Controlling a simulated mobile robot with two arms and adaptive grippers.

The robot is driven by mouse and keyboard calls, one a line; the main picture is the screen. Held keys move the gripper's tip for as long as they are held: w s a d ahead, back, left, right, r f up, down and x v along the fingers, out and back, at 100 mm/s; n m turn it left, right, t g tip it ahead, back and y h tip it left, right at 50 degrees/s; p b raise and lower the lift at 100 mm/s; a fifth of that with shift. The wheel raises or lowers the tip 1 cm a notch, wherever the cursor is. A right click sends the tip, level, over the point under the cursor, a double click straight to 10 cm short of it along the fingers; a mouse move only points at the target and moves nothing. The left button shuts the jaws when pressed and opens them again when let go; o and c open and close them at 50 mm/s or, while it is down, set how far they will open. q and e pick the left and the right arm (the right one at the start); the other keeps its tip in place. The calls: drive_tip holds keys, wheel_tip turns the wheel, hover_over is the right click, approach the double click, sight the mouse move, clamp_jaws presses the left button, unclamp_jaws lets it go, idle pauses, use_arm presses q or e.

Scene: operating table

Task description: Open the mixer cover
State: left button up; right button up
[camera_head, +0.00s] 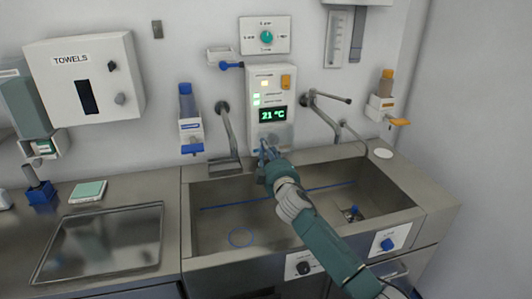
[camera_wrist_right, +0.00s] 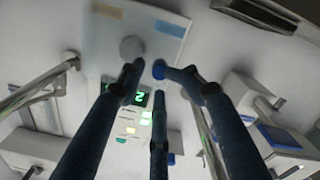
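A white wall unit (camera_head: 270,85) with a green "21 °C" display hangs above the sink. In the right wrist view its display (camera_wrist_right: 142,98) appears inverted. A pale panel (camera_wrist_right: 108,42) with orange and blue labels shows there; I cannot tell for sure whether it is the mixer cover or whether it is open. A grey round knob (camera_wrist_right: 132,47) and a small blue round part (camera_wrist_right: 159,69) sit near it. My right gripper (camera_head: 264,152) is at the unit's lower edge. Its three fingers (camera_wrist_right: 152,80) are spread apart and hold nothing visible. Contact is unclear. My left gripper is out of view.
The steel sink (camera_head: 205,236) lies below my right arm. Tap pipes stand left (camera_head: 229,130) and right (camera_head: 325,112) of the unit. Bottle dispensers hang at left (camera_head: 190,125) and right (camera_head: 382,100). A towel box (camera_head: 85,80) and steel tray (camera_head: 100,245) are further left.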

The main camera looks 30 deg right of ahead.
drive_tip(key=v, duration=1.2)
drive_tip(key=shift+a, duration=0.3)
drive_tip(key=shift+f, duration=0.1)
